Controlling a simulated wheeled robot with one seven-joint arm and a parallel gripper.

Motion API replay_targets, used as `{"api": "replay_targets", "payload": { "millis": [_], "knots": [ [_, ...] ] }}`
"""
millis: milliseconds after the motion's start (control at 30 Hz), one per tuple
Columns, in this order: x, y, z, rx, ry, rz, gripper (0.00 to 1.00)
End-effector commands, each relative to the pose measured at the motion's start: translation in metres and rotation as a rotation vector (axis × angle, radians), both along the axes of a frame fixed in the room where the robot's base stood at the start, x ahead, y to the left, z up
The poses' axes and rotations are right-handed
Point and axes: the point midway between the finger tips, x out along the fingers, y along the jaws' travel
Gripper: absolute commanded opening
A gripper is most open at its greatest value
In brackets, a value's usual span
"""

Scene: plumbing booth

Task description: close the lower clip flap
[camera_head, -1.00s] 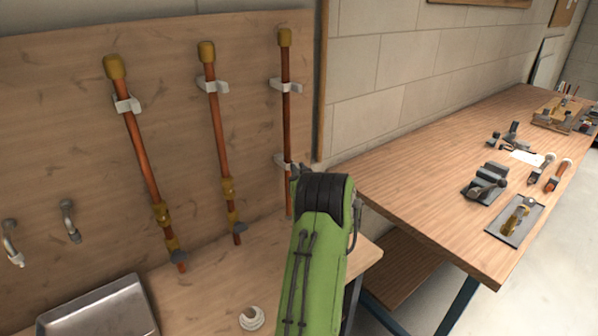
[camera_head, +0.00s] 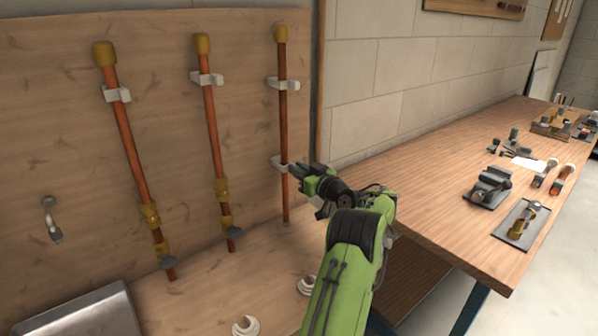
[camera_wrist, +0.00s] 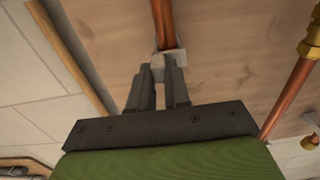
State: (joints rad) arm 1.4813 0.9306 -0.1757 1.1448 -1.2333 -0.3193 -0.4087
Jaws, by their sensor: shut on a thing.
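The right copper pipe (camera_head: 283,115) stands upright against the wooden wall panel. Its pale lower clip (camera_head: 277,161) sits around it low down, and its upper clip (camera_head: 275,82) is higher up. My gripper (camera_head: 295,168) is at the lower clip, reaching in from the right. In the wrist view, the two dark fingers (camera_wrist: 159,76) are close together with a pale part of the lower clip (camera_wrist: 170,56) between their tips, which I take to be the flap. The fingers hide part of the clip, so I cannot tell how far the flap stands from closed.
Two more copper pipes (camera_head: 213,130) (camera_head: 132,160) with brass fittings stand to the left. A metal basin (camera_head: 85,315) and white rings (camera_head: 246,326) are on the lower bench. A wooden worktable (camera_head: 430,190) with tools extends right of my arm.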

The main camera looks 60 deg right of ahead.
Motion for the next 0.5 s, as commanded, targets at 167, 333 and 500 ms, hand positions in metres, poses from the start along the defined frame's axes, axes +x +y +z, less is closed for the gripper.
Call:
{"api": "replay_targets", "payload": {
  "millis": [167, 333, 500],
  "knots": [
    [0.0009, 0.0002, 0.0024, -0.006, -0.003, 0.0, 0.34],
    [0.0006, 0.0001, 0.0014, -0.004, -0.001, 0.0, 0.43],
    [-0.0006, 0.0003, 0.0008, -0.003, -0.001, -0.001, 0.43]
  ]
}}
